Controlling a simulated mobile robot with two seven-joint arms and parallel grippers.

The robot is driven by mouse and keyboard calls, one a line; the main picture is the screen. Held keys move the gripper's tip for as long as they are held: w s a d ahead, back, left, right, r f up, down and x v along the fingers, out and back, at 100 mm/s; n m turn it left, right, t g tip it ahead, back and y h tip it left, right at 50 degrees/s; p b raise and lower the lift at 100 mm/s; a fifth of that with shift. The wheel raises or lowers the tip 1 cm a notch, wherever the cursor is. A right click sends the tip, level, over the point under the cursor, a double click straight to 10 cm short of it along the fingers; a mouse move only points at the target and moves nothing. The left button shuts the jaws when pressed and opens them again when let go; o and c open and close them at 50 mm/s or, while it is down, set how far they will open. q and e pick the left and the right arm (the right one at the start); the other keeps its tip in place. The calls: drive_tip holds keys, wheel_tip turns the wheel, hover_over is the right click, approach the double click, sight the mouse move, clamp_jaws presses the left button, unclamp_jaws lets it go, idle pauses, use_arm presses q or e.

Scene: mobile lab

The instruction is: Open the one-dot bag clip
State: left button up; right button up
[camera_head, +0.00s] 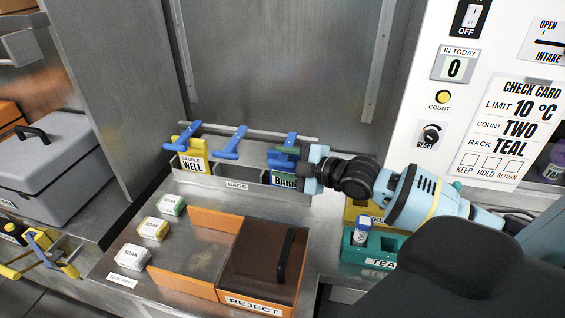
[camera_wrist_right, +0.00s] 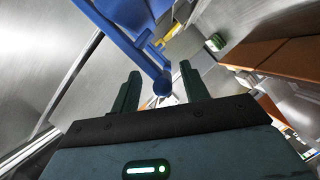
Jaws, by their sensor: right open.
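Blue bag clips sit along the bag rack (camera_head: 232,184) labelled BAGS: a left clip (camera_head: 184,137) above a yellow bag (camera_head: 193,158) marked WELL, a middle clip (camera_head: 232,143), and a right clip (camera_head: 287,141) above a bag (camera_head: 284,181) marked BARK. I cannot make out dots on any clip. My right gripper (camera_head: 291,165) is at the right clip and BARK bag, partly covering them. In the right wrist view my open right gripper (camera_wrist_right: 161,78) has a blue clip (camera_wrist_right: 140,45) reaching between its fingers; contact cannot be told. My left gripper is not in view.
An orange REJECT bin (camera_head: 213,220) with a brown lid (camera_head: 256,262) stands in front of the rack. Several small SOAK blocks (camera_head: 132,257) lie left of it. A teal holder (camera_head: 391,243) with a vial stands below my right arm. A white panel (camera_head: 450,120) rises at right.

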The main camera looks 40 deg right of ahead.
drive_tip(key=shift+w, duration=0.15)
drive_tip(key=shift+c, duration=0.5)
drive_tip(key=shift+a, duration=0.1)
clamp_jaws()
